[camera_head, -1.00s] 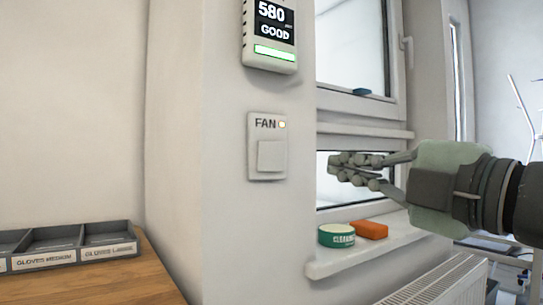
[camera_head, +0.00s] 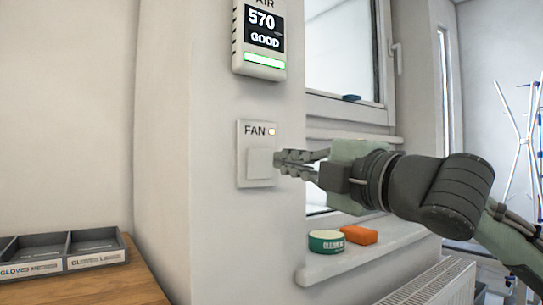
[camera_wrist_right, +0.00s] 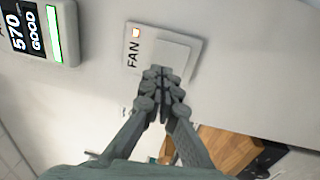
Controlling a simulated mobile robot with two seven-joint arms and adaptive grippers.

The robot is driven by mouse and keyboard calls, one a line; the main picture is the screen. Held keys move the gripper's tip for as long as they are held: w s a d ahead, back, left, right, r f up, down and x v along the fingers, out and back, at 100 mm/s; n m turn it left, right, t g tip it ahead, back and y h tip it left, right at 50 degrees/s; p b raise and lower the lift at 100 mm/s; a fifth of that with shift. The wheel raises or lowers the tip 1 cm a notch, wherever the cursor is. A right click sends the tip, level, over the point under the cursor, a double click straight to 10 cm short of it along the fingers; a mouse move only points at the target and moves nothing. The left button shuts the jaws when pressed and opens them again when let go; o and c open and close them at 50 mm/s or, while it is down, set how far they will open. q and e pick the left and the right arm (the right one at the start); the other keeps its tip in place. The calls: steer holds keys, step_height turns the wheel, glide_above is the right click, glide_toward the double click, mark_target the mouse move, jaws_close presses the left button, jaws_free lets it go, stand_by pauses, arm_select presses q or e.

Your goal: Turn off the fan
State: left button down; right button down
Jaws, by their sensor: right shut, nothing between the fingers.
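My left gripper is not in view.
An air monitor (camera_head: 260,38) reading 570 GOOD hangs above the switch. A windowsill (camera_head: 340,258) at right holds a green tin (camera_head: 326,241) and an orange block (camera_head: 360,235). A grey glove tray (camera_head: 64,262) sits on a wooden top at lower left.

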mark_target(261, 156)
steer(key=x, duration=0.4)
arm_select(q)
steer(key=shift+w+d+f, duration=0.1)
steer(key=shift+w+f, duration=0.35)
arm_select(e)
steer(key=shift+w+a, duration=0.2)
steer(key=shift+w, duration=0.05)
